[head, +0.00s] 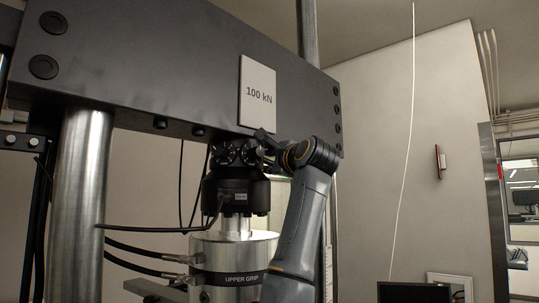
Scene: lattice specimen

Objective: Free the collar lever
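The black bolted collar (235,156) sits under the dark crosshead, on top of the black load cell (237,190). I cannot pick out the collar lever with certainty; small dark parts at the collar's right side overlap my gripper. My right gripper (269,146) is at the right side of the collar, pointing left, with my grey arm rising from below. Its fingers are dark against dark parts, so I cannot tell if they are open, shut or touching the collar. My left gripper is not in view.
The crosshead (150,70) with a "100 kN" plate (258,94) spans above. A steel column (82,175) stands left. Below is the upper grip (215,248) with black hoses (140,249) to its left. A cable (150,228) runs to the load cell.

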